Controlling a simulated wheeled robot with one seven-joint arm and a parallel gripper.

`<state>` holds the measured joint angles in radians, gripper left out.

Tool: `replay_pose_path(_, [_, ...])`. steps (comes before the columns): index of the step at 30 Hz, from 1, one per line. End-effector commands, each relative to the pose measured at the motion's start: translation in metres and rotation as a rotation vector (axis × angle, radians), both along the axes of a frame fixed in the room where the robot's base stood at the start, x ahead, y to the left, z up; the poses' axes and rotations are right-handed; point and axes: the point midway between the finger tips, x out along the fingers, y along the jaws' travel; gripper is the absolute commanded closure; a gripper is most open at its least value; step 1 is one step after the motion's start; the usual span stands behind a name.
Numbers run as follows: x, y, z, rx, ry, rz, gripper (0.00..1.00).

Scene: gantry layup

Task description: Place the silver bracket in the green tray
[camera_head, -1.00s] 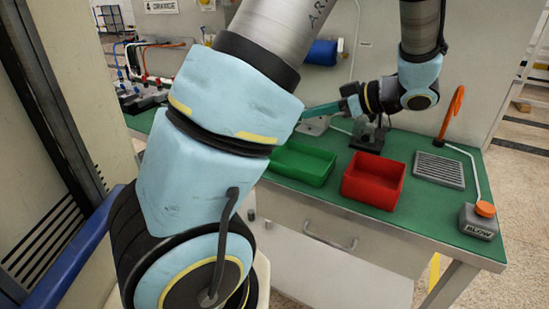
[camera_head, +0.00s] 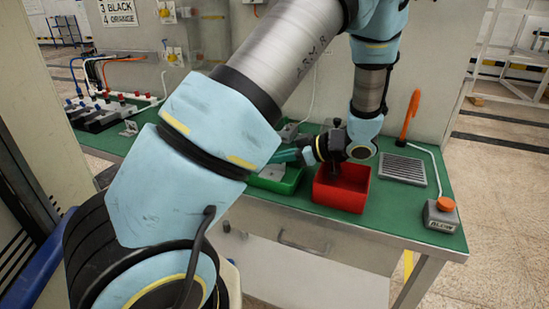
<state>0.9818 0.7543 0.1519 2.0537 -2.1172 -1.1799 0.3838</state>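The green tray (camera_head: 291,187) sits on the green bench, left of the red bin, partly hidden behind my arm. A small silver-grey piece, which looks like the silver bracket (camera_head: 272,172), shows inside the tray's outline. My gripper (camera_head: 280,157) reaches left from my wrist over the back of the tray, just above the piece. Its fingertips are small and partly covered by my arm. I cannot tell whether they are open or shut, or whether they touch the piece.
The red bin (camera_head: 341,197) stands close right of the tray, below my wrist. A grey ribbed plate (camera_head: 402,169), an orange-handled tool (camera_head: 410,113) and a grey BLOW box (camera_head: 440,215) are farther right. Connector blocks (camera_head: 108,112) line the bench's back left.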

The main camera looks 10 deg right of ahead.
Motion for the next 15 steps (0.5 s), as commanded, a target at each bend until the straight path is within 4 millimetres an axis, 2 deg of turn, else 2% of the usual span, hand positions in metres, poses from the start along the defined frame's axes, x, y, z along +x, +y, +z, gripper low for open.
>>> replay_pose_path(6, [-0.0001, 0.0001, -0.0026, 0.001, 0.001, 0.0, 1.0])
replay_pose_path(9, [0.0, 0.0, -0.0024, 0.0, 0.0, 0.0, 0.86])
replay_pose_path(15, [0.0, 0.0, -0.0023, 0.0, 0.0, 0.0, 0.65])
